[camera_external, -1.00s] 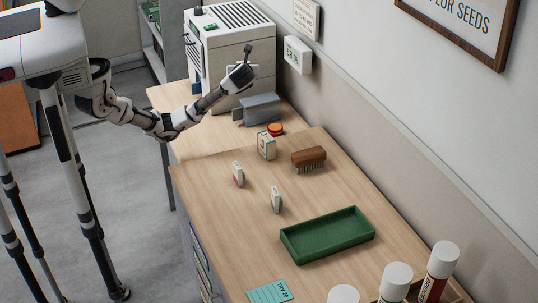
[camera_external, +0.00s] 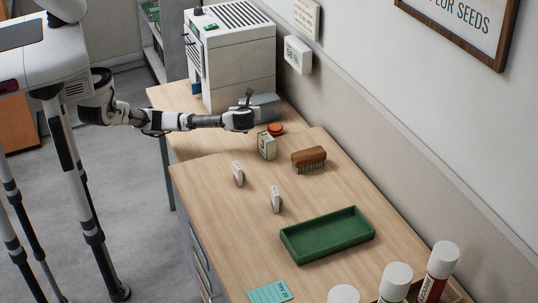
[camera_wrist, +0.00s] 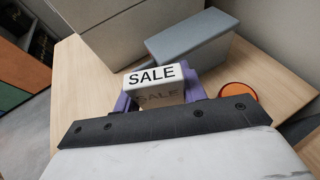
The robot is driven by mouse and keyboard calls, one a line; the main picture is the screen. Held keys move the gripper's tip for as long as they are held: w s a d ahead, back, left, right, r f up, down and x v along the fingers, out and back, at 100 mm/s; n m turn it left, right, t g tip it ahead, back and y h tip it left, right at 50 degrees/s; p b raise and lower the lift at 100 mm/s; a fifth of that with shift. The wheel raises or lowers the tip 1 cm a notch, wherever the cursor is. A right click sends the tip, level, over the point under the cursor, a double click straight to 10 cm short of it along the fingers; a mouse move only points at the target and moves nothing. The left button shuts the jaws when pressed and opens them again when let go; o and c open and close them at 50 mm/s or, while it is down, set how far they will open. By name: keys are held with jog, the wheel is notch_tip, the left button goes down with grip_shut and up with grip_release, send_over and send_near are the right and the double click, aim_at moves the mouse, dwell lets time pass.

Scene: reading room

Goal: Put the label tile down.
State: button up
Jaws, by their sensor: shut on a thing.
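The label tile (camera_wrist: 153,74) is a small white block with "SALE" in black on its faces, seen in the wrist view. My gripper (camera_wrist: 158,92) is shut on it, with one purple finger at each side. In the external view my gripper (camera_external: 246,115) is low over the far part of the table, beside the grey block and left of the orange button. The tile cannot be made out there. Whether it touches the tabletop I cannot tell.
A grey block (camera_wrist: 190,38) and an orange button (camera_wrist: 238,92) are close by. A white machine (camera_external: 238,60) stands behind. A small printed box (camera_external: 267,145), a brush (camera_external: 309,157), two small upright pieces (camera_external: 238,174) and a green tray (camera_external: 328,233) occupy the nearer table.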

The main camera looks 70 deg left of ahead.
aim_at(246, 135)
jog(key=shift+f+p, duration=0.3)
jog(key=shift+f, duration=3.65)
jog(key=shift+f, duration=0.2)
jog(key=o, duration=1)
